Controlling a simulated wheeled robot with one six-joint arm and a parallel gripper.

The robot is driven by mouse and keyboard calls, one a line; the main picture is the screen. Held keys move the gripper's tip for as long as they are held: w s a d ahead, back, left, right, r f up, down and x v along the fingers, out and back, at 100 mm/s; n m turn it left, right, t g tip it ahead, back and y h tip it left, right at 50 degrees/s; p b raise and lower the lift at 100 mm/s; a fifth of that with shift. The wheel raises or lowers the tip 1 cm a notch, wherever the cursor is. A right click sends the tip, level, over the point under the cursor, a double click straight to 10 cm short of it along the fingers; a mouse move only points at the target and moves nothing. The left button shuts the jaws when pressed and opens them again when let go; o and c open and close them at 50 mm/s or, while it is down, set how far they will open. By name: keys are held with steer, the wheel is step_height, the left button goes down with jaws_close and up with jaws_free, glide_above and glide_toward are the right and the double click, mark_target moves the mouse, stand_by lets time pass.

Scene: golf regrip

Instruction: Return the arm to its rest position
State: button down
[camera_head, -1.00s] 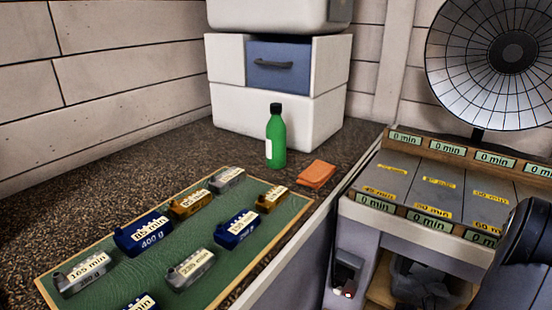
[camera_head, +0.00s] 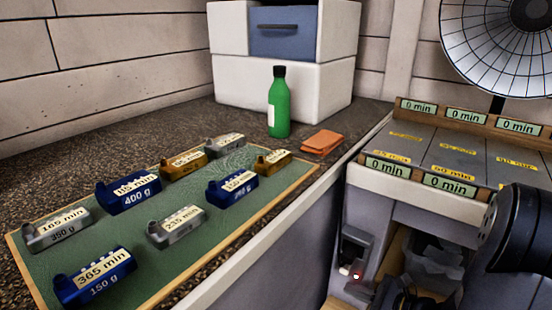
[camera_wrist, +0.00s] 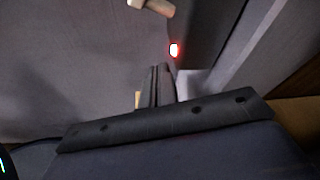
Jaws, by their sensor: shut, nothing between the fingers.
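My gripper (camera_wrist: 158,84) shows in the wrist view with its dark fingers together and nothing between them. It faces a grey panel (camera_wrist: 70,70), with a small red light (camera_wrist: 174,49) just beyond the fingertips. A black part of my arm (camera_head: 515,230) is at the right edge of the head view. I cannot clearly make out the fingers in the head view.
A green mat (camera_head: 110,235) holds several labelled blue, grey and gold blocks. A green bottle (camera_head: 278,105) and an orange cloth (camera_head: 322,142) stand behind it. At right is a bench with timer displays (camera_head: 450,186) and an open space below it.

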steer(key=s+d+r+n+p, duration=0.1)
steer(key=s+d, duration=0.3)
steer(key=d, duration=0.1)
steer(key=shift+s+r+t, duration=0.2)
steer(key=shift+r+t, duration=0.1)
steer(key=shift+w+a, duration=0.1)
stand_by(0.4)
